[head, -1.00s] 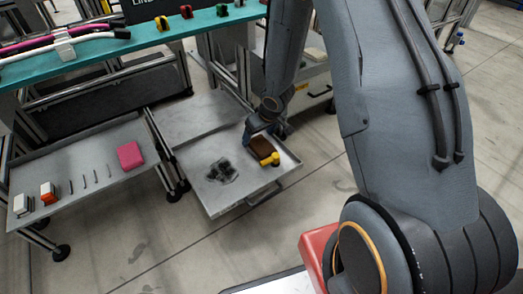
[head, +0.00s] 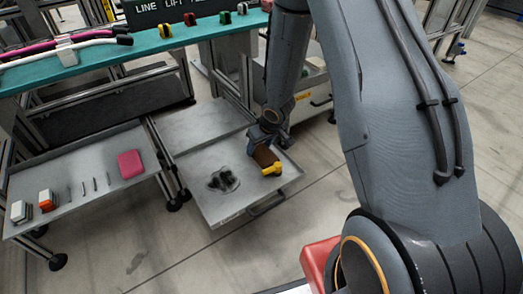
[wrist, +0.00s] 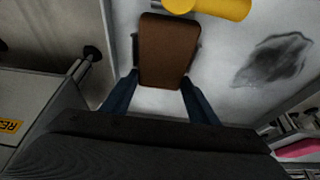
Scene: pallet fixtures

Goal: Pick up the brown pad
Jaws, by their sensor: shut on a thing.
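The brown pad (head: 265,155) is at the right part of the grey pull-out tray (head: 213,207), beside a yellow piece (head: 272,170). In the wrist view the pad (wrist: 165,50) is a brown block with rounded corners, lying between my two fingers. My gripper (head: 256,143) reaches down over the pad and is shut on it, one finger along each side. I cannot tell whether the pad is clear of the tray surface. The yellow piece (wrist: 225,8) shows just beyond the pad's far end in the wrist view.
A dark item in a clear bag or a dark patch (head: 223,180) is left of the pad on the tray. A side shelf (head: 95,205) holds a pink block (head: 130,163), thin rods and small white and orange blocks. A teal bench (head: 150,45) stands behind.

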